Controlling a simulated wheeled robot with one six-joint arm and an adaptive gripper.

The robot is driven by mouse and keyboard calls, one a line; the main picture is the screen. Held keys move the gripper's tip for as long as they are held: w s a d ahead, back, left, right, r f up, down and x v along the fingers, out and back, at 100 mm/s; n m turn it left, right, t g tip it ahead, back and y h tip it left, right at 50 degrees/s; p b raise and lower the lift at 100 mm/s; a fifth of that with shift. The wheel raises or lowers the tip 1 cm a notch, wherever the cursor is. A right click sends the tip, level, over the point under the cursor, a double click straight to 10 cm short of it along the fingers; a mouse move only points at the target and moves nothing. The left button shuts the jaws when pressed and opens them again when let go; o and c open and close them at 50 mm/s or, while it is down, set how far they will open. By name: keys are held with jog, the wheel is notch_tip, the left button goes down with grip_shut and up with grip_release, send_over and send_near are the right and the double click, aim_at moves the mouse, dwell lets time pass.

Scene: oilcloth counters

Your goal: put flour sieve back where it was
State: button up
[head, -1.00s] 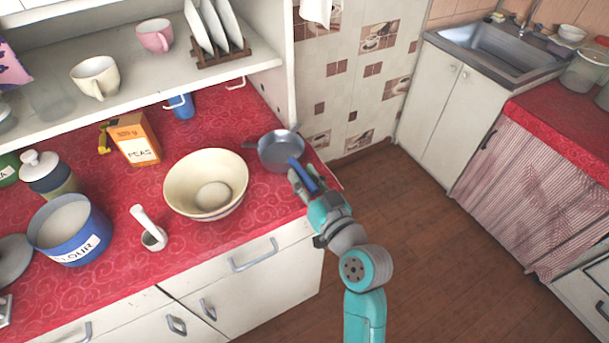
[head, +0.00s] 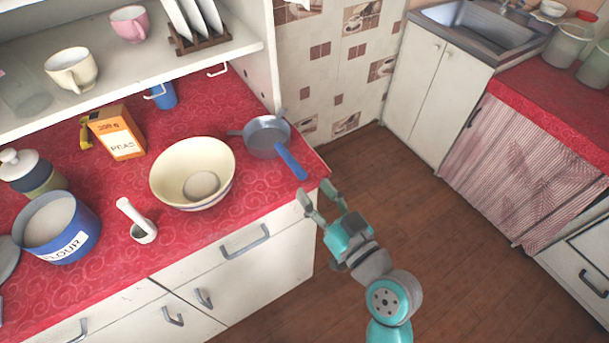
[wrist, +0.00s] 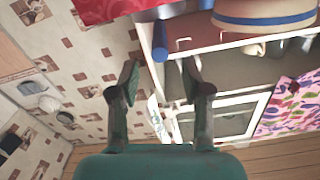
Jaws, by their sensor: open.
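The flour sieve (head: 265,139), a grey pan-shaped sieve with a blue handle, sits near the right end of the red counter. Its handle points toward the front right edge. My gripper (head: 321,197) is open and empty, just off that edge, to the lower right of the handle's end and apart from it. In the wrist view my gripper (wrist: 160,80) shows its two spread fingers.
A cream bowl (head: 192,157) stands left of the sieve. The floor (head: 400,190) right of the counter is clear.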

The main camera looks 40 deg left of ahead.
jog(key=shift+v, duration=1.05)
jog(key=s+d+f+m+t+h, duration=0.25)
jog(key=d+f, duration=0.25)
jog(key=d, duration=0.3)
jog(key=s+d+f+m+t+h, duration=0.25)
jog(key=d+f+m+h, duration=0.2)
jog(key=d, duration=0.35)
jog(key=s+d+f+m+t+h, duration=0.25)
jog(key=d+f, duration=0.25)
jog(key=d, duration=0.3)
jog(key=s+d+r+m+h, duration=0.1)
jog(key=s+d+r+h, duration=0.1)
jog(key=s+d, duration=0.3)
jog(key=s+d+r+h, duration=0.2)
jog(key=s+d+h, duration=0.3)
jog(key=s, duration=0.9)
jog(key=shift+d+m, duration=0.35)
jog(key=shift+d, duration=0.4)
jog(key=shift+s+a, duration=0.1)
jog(key=shift+c, duration=0.6)
